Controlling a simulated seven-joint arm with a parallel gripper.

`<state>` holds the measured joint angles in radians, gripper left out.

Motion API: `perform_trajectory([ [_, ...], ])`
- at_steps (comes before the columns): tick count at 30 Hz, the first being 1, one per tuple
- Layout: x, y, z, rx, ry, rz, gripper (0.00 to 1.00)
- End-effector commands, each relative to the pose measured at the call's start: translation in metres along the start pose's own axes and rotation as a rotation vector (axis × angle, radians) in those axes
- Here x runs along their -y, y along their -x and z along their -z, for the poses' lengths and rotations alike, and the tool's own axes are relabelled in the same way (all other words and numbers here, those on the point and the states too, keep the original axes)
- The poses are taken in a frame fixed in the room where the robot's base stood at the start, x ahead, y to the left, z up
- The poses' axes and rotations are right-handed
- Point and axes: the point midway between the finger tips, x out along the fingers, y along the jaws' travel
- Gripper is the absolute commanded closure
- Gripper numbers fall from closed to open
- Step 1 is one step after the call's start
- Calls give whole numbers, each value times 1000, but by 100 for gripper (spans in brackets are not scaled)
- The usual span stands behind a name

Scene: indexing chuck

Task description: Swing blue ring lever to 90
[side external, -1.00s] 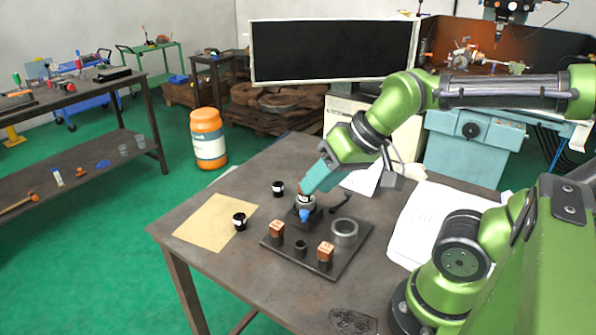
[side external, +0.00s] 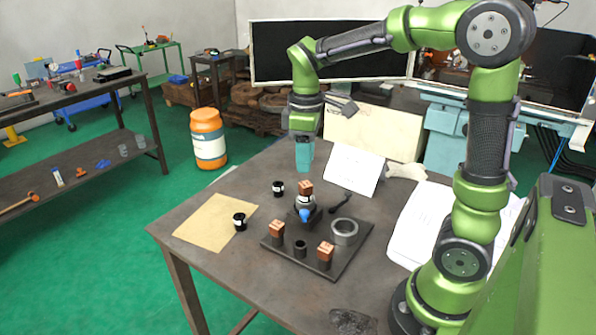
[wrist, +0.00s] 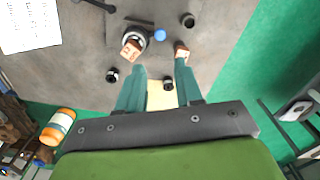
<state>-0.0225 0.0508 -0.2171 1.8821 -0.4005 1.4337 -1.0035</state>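The chuck (side external: 305,214) stands on a dark base plate (side external: 340,262), with a copper-coloured block (side external: 306,187) upright in its top. A blue knob (side external: 305,216), the lever's visible end, points toward the camera side of the chuck. In the wrist view the blue knob (wrist: 160,35) sits beside the chuck and the block (wrist: 131,50); the lever's exact angle cannot be read. My gripper (side external: 304,168) hangs fingers-down above the table, behind the chuck and clear of it. In the wrist view my gripper (wrist: 160,72) has its two teal fingers apart, with nothing between them.
Black jars (side external: 278,188) (side external: 239,221) stand left, near tan paper (side external: 212,222). A white card (side external: 354,168) stands behind.

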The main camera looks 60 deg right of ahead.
Motion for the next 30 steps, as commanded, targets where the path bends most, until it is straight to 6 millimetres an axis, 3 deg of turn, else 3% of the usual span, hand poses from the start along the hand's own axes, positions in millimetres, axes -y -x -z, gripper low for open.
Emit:
perform_trajectory([
  [9,1,-72,-1,6,-2,4,65],
  [16,1,-115,0,3,-3,2,65],
  [21,0,-132,0,2,-2,2,65],
  [30,0,-138,0,-1,-3,1,65],
])
